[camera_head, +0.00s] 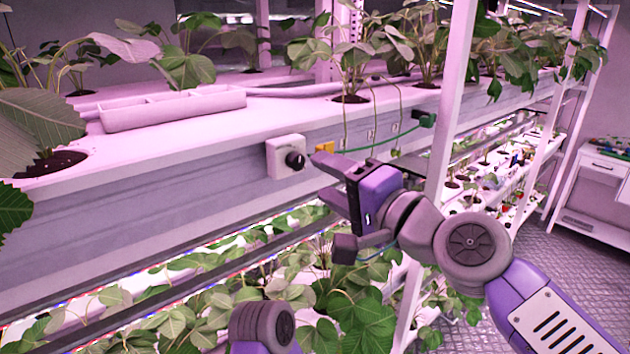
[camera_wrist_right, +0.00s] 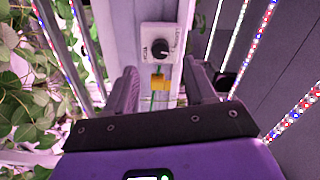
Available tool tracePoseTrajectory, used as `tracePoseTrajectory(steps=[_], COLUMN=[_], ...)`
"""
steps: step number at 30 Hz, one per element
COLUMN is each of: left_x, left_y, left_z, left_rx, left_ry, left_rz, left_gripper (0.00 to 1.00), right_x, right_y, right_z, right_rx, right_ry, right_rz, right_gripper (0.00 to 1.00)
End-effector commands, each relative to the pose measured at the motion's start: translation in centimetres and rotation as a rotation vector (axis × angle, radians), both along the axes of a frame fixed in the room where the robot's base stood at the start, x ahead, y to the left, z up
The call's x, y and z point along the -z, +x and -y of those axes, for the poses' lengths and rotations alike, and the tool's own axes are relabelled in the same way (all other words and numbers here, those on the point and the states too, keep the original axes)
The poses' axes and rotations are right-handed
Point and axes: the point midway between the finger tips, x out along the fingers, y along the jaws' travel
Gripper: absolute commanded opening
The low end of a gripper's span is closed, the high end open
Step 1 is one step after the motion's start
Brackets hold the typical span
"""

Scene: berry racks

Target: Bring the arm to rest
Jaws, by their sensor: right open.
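My right gripper (camera_head: 318,176) is open in the head view, in front of the rack's side rail, with its fingers pointing left. Nothing shows between its fingers. It also shows in the wrist view (camera_wrist_right: 160,88), with its two fingers apart. A white control box (camera_head: 275,158) with a black knob (camera_head: 295,159) is fixed to the rail, just beyond and left of the fingertips in the head view. In the wrist view the box (camera_wrist_right: 148,36) lies ahead between the fingers, and I cannot tell any contact. My left gripper is not in view.
A white rack post (camera_head: 452,100) stands close behind my right wrist. Leafy plants fill the tier below. Open floor (camera_head: 560,255) lies at the right.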

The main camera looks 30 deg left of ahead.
Motion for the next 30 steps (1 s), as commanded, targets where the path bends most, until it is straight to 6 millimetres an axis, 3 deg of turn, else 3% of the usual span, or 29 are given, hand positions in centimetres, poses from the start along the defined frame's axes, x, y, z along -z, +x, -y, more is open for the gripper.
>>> tracePoseTrajectory(steps=[5,20,23,25,30], left_x=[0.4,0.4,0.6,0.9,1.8], left_y=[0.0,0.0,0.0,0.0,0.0], left_z=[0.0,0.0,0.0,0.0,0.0], left_rx=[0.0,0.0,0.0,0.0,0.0], left_ry=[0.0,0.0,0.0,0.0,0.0], left_rz=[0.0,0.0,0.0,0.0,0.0], left_gripper=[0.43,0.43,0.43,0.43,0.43], right_x=[0.0,0.6,3.2,6.6,18.1], right_y=[-0.4,0.0,1.8,3.8,9.4], right_z=[0.9,0.8,0.9,1.2,3.1], right_rx=[0.0,0.006,0.033,0.067,0.162], right_ry=[0.0,-0.008,-0.044,-0.088,-0.244], right_rz=[0.0,-0.004,-0.019,-0.035,-0.091], right_gripper=[0.55,0.55,0.55,0.55,0.55])
